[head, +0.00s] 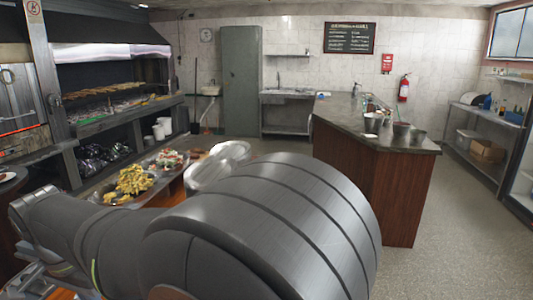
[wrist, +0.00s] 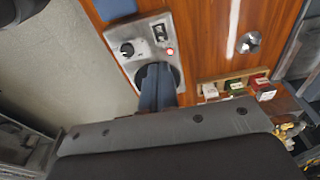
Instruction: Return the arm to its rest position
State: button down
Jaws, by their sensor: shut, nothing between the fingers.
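In the wrist view my gripper (wrist: 160,72) shows as two blue-grey fingers held together, shut and with nothing seen between them. The fingertips overlap the lower part of a metal control plate (wrist: 133,47) on an orange-brown wooden panel (wrist: 205,58). I cannot tell whether they touch it. The plate carries a black knob (wrist: 127,50), a small switch (wrist: 160,32) and a lit red lamp (wrist: 170,51). A dark round part is half hidden behind the fingers. In the head view my arm fills the lower middle, and my gripper does not show.
In the head view, a tray of yellow food (head: 133,181) lies left of my arm. A dark-topped wooden counter (head: 373,135) stands to the right. The floor (head: 465,200) right of it is clear.

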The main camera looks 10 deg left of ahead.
jog(key=shift+w+f, duration=0.15)
jog(key=shift+f, duration=1.2)
dwell(0.5)
